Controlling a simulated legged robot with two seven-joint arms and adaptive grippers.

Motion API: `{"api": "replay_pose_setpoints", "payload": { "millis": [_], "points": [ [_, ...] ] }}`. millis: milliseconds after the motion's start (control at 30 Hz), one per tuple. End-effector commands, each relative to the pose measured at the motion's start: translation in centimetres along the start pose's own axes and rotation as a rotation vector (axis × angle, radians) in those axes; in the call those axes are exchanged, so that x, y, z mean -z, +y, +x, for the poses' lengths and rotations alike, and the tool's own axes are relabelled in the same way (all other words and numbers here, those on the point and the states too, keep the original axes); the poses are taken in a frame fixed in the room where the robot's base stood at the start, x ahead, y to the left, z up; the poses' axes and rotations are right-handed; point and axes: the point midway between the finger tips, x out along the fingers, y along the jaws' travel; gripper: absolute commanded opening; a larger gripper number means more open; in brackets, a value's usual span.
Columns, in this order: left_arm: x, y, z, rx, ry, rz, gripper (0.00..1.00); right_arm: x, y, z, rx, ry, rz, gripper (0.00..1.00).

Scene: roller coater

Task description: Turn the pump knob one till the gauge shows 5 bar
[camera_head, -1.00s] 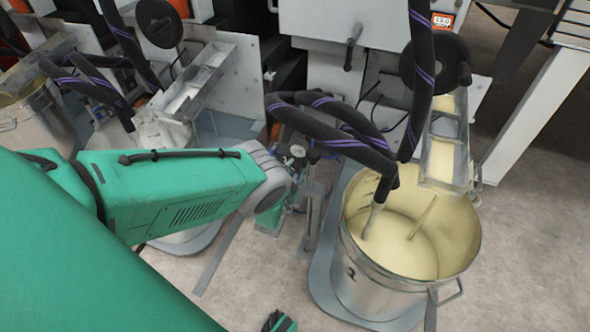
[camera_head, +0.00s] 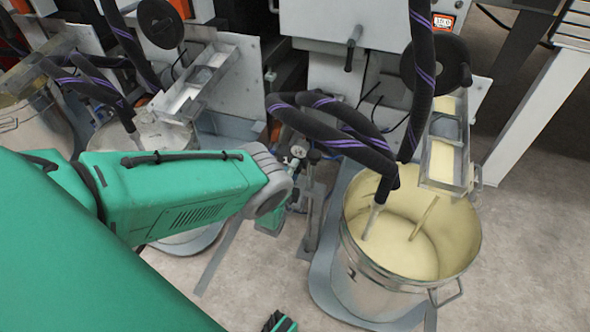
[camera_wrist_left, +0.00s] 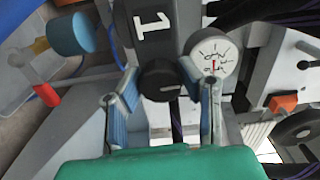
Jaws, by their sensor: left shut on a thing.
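The pump knob (camera_wrist_left: 159,84), black and round, sits below a dark block with a white "1" in the left wrist view. My left gripper (camera_wrist_left: 160,76) is shut on this knob, with one finger on each side. The gauge (camera_wrist_left: 212,58) is a white dial with black marks and a red needle, just right of the knob. A finger covers part of its lower edge, and its numbers are too small to read. The gauge also shows in the head view (camera_head: 298,151), beyond my green left arm. There my wrist hides most of the gripper and the knob.
An open metal bucket (camera_head: 350,285) of cream liquid stands right of the pump. Black hoses (camera_head: 335,130) with purple stripes hang above. A blue cylinder (camera_wrist_left: 71,34) and an orange switch (camera_wrist_left: 283,103) flank the knob in the wrist view.

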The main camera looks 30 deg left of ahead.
Motion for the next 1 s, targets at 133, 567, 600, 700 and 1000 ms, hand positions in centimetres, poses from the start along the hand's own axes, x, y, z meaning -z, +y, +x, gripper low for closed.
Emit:
{"api": "replay_pose_setpoints", "payload": {
  "millis": [133,567,600,700,1000],
  "points": [
    [0.66,0.42,-0.24,-0.010,0.011,0.034,0.04,0.00,0.00,0.03,0.000,0.000,0.000,0.40],
    [0.70,0.51,-0.28,-0.012,0.011,0.057,0.04,0.00,0.00,0.04,0.000,0.000,0.000,0.40],
    [0.70,0.52,-0.29,-0.013,0.011,0.057,0.04,0.00,0.00,0.04,0.000,0.000,0.000,0.40],
    [0.69,0.52,-0.29,-0.013,0.011,0.056,0.43,0.00,0.00,0.04,0.000,0.000,0.000,0.40],
    [0.31,0.21,-0.17,-0.006,0.005,0.058,0.53,0.00,0.00,0.03,0.000,0.000,0.000,0.40]
  ]
}}
